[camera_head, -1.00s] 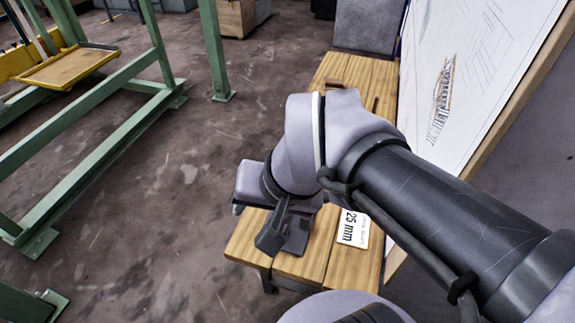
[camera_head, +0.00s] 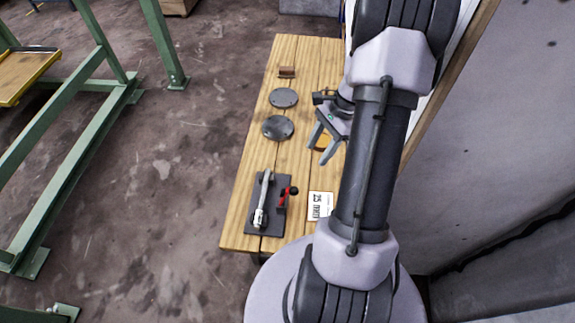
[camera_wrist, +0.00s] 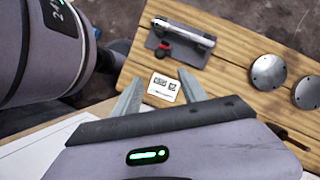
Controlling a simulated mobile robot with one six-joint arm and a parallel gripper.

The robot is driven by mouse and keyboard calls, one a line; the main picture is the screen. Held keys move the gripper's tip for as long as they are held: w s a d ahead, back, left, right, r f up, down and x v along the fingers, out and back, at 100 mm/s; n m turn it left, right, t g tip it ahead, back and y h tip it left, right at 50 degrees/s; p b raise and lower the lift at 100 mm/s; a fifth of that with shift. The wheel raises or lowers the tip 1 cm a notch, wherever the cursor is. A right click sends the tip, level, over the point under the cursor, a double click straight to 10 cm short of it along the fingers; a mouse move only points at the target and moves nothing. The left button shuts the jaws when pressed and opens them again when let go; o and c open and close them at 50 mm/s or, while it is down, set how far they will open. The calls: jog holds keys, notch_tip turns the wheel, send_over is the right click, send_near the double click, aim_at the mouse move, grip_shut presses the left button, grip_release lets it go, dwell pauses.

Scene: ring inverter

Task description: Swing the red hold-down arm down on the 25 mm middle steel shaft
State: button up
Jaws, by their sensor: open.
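The steel shaft (camera_head: 265,190) lies lengthwise on a dark base plate (camera_head: 251,222) near the front end of the wooden bench. The short red hold-down arm (camera_head: 284,194), with a black knob, is beside the shaft on its right and does not lie across it. In the wrist view, the red arm (camera_wrist: 164,50) and shaft (camera_wrist: 185,32) are at the top, beyond the fingers. My gripper (camera_head: 320,149) is open and empty, above the bench, further back and right of the fixture. Its fingers (camera_wrist: 160,77) show apart in the wrist view.
A white "25 mm" card (camera_head: 320,205) lies right of the fixture. Two grey discs (camera_head: 283,97) (camera_head: 277,127) and a small brown block (camera_head: 287,72) sit further back on the bench (camera_head: 250,150). A board stands along the bench's right side. A green frame (camera_head: 80,100) stands left.

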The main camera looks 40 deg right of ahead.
aim_at(297, 189)
jog(key=b+x, duration=0.4)
jog(key=x, duration=1.3)
jog(key=shift+w+r, duration=0.1)
grip_shut()
jog(key=shift+a, duration=0.15)
dwell(0.3)
